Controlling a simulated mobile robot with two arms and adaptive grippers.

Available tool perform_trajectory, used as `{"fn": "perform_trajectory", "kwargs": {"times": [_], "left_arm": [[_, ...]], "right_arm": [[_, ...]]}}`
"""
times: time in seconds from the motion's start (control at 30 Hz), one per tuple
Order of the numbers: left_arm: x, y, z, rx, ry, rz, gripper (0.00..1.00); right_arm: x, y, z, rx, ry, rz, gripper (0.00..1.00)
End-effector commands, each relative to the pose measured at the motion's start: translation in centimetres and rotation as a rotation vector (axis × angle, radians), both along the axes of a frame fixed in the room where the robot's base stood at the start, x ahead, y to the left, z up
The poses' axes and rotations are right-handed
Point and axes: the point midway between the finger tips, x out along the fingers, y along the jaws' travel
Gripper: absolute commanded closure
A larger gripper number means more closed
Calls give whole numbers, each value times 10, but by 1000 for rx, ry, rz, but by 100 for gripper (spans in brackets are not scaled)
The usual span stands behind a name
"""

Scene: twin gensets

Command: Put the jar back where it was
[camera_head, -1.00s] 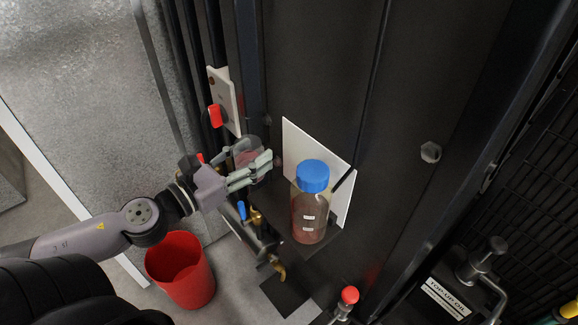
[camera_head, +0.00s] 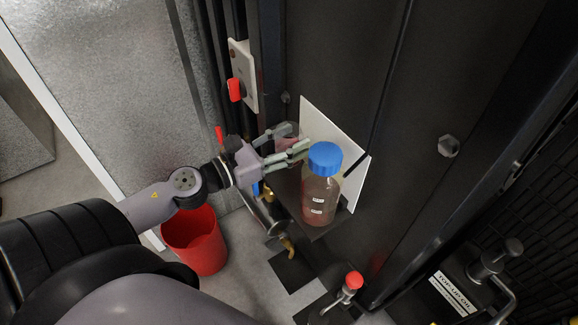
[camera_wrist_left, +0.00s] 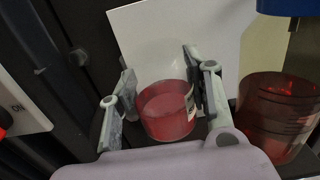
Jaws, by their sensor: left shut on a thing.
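My left gripper (camera_head: 292,140) is shut on a small clear jar (camera_head: 287,144) with red contents. In the left wrist view the jar (camera_wrist_left: 166,112) is upright or nearly so between the two fingers, in front of a white back plate (camera_wrist_left: 150,35). The jar is at the left end of a small dark shelf (camera_head: 327,231); I cannot tell whether it touches the shelf. A large bottle with a blue cap (camera_head: 322,195) stands on the shelf to the right of the jar. In the head view the fingers partly hide the jar. My right gripper is out of view.
A red bucket (camera_head: 195,242) stands on the floor below my left arm. A panel with a red switch (camera_head: 236,88) is above left of the gripper. A brass tap (camera_head: 288,244) is under the shelf. A red-topped fitting (camera_head: 353,281) is lower right.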

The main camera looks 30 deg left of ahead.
Motion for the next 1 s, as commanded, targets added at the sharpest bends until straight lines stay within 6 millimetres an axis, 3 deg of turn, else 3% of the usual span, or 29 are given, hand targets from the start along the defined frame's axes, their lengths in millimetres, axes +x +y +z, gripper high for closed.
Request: {"fn": "perform_trajectory", "kwargs": {"times": [0.1, 0.53, 0.97, 1.0], "left_arm": [[0, 0, -20, -3, -1, 3, 86], [0, 0, -62, -2, 0, 1, 86], [0, -1, -69, 1, -1, -1, 86], [0, -1, -68, 1, 0, -1, 53]], "right_arm": [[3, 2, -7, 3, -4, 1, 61], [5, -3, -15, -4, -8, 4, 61], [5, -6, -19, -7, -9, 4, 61], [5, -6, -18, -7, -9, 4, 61]]}}
